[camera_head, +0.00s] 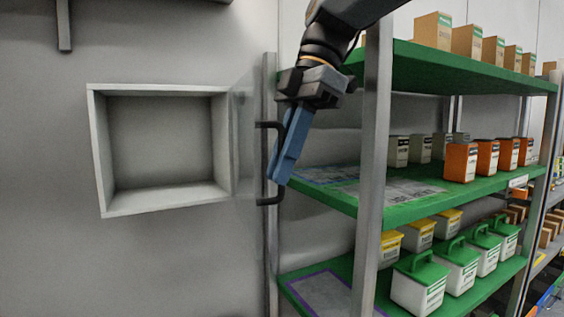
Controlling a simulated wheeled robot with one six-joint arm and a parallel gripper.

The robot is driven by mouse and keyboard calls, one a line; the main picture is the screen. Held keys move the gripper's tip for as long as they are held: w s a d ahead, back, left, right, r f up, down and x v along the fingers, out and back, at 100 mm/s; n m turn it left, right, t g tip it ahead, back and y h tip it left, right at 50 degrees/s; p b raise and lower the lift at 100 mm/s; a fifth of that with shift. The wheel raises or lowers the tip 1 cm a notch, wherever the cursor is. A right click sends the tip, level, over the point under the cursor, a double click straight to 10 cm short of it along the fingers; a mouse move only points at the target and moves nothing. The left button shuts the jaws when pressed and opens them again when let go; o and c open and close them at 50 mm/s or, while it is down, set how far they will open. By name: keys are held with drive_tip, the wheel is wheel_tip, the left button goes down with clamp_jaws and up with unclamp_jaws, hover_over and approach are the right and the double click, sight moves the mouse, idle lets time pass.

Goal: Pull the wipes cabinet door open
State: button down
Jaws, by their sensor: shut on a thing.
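The wipes cabinet (164,209) is a pale open-fronted box on the grey wall at the left, and its inside looks empty. Its clear door (244,130) stands swung out at the cabinet's right side, seen almost edge-on. A dark bar handle (269,201) is on the door's free edge, near the shelf rack. My gripper (283,168) comes down from the top with its blue fingers shut on the handle. The fingers hide part of the handle's upright bar.
A rack with green shelves (420,62) stands close to the right of my gripper, with a grey upright post (373,150) near it. Orange boxes (461,162) and green-lidded tubs (420,283) stand on the shelves. The wall area left of the cabinet is clear.

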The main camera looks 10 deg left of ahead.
sight(272, 122)
drive_tip(key=c, duration=1.8)
unclamp_jaws()
drive_tip(key=shift+c, duration=0.2)
wheel_tip(272, 122, up, 10)
drive_tip(key=shift+r+b, duration=0.1)
drive_tip(key=shift+b, duration=0.2)
